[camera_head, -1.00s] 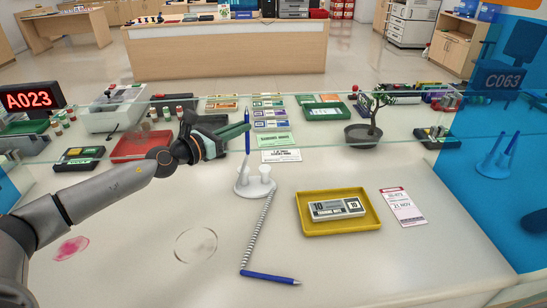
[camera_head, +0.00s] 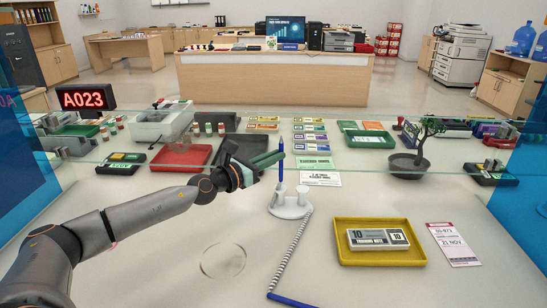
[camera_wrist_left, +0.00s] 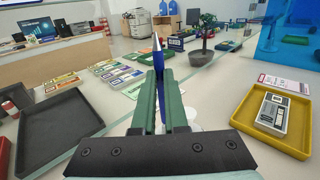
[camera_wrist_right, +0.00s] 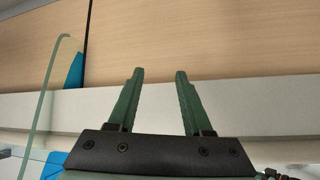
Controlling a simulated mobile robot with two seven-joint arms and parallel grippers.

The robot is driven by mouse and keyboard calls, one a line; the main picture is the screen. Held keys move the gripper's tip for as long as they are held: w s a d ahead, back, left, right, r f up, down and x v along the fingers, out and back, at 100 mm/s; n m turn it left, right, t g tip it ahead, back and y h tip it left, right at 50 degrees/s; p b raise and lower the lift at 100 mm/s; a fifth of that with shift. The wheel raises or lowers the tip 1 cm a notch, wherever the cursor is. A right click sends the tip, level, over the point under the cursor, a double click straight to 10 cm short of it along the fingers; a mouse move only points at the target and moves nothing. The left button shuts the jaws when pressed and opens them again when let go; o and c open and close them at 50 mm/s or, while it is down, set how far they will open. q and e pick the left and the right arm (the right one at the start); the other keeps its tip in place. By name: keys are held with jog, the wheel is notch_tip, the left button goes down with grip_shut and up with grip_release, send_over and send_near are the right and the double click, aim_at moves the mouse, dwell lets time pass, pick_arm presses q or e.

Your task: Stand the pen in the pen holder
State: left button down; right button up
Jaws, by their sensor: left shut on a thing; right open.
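My left gripper (camera_head: 270,160) is shut on a blue pen (camera_head: 281,149) and holds it upright. In the left wrist view the pen (camera_wrist_left: 157,56) stands between the green fingers. The white pen holder (camera_head: 290,210), a base with two short cups, is right below the pen. The pen's lower end is close to the top of the left cup; I cannot tell whether it has entered. The fingers hide most of the holder in the left wrist view.
A coiled cord (camera_head: 291,249) runs from the holder to a second blue pen (camera_head: 290,300) on the counter. A yellow tray (camera_head: 379,256) with a note bundle and a paper slip (camera_head: 453,244) lie at right. A glass screen (camera_head: 350,170) crosses behind the holder.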

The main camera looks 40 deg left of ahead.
aim_at(280, 166)
pick_arm(q)
notch_tip(280, 166, down, 4)
jog(key=b, duration=0.3)
jog(key=shift+r, duration=0.1)
jog(key=shift+f+b, duration=0.65)
jog(key=shift+f, duration=0.05)
jog(key=c, duration=0.9)
grip_release()
